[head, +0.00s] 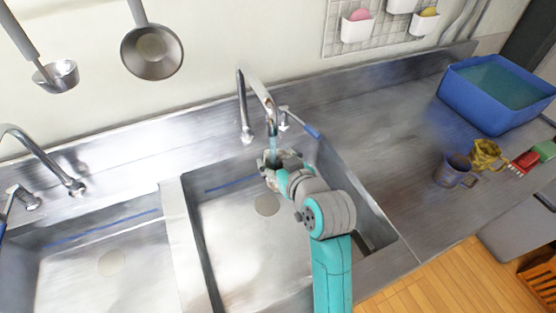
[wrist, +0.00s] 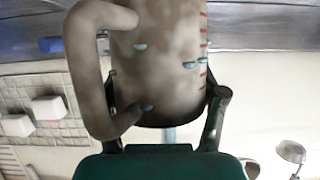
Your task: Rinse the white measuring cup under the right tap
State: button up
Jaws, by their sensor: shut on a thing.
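The white measuring cup (wrist: 165,60) fills the top of the wrist view. It looks grey-brown and smudged, with red marks down one side, a large handle and several blue drops on its wall. My gripper (wrist: 162,118) is shut on it, one finger on each side. In the head view, my gripper (head: 279,168) is over the right basin, below the right tap (head: 258,95). A blue water stream (head: 272,146) runs from the tap down to the cup, which is small and partly hidden there by the gripper. I cannot see inside the cup.
The left tap (head: 45,160) stands over the left basin, past a divider (head: 178,230). On the right counter are a dark blue mug (head: 455,171), a yellow mug (head: 487,155), a red item (head: 525,161) and a blue water-filled tub (head: 485,110). A ladle and pan hang on the wall.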

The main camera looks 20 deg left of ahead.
jog(key=shift+w+d, duration=0.15)
jog(key=shift+d, duration=0.05)
jog(key=shift+w+d, duration=0.2)
jog(key=shift+d, duration=0.05)
dwell(0.3)
jog(key=shift+s+a, duration=0.1)
jog(key=shift+s+a, duration=0.25)
jog(key=shift+a, duration=0.1)
dwell(0.4)
jog(key=s+d, duration=0.5)
jog(key=s, duration=0.1)
jog(key=shift+s, duration=0.15)
dwell(0.6)
dwell(1.2)
